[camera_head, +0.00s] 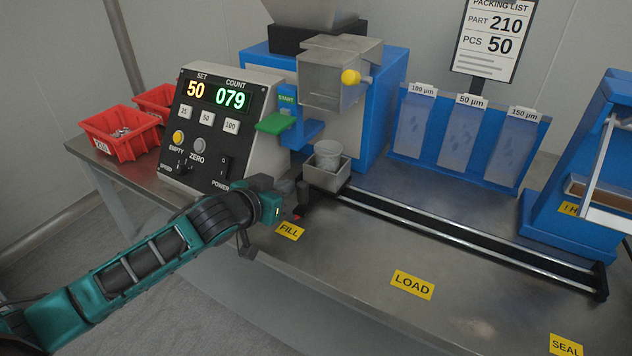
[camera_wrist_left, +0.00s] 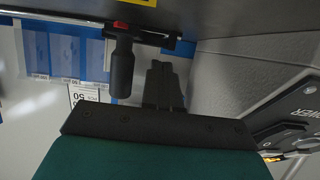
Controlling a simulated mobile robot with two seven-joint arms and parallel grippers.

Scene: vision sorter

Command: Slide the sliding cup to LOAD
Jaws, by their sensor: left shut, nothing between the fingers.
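The sliding cup is a small grey cup (camera_head: 328,154) standing in a square metal carrier (camera_head: 327,174) at the left, FILL end of a dark two-rail slide (camera_head: 470,236). It is beneath the grey dispenser chute. A black handle (camera_wrist_left: 122,70) shows in the left wrist view, with a red part at its base. The yellow LOAD label (camera_head: 412,284) lies on the bench near the middle of the slide. My left gripper (camera_head: 285,187) is shut and empty, just left of the carrier. Its dark fingers also show in the wrist view (camera_wrist_left: 163,85), beside the handle with a small gap.
The control panel (camera_head: 215,130) reads SET 50 and COUNT 079, behind my left arm. Red bins (camera_head: 120,130) stand far left. A blue bag rack (camera_head: 465,140) stands behind the slide, a blue machine (camera_head: 560,200) at right. The bench front around LOAD is clear.

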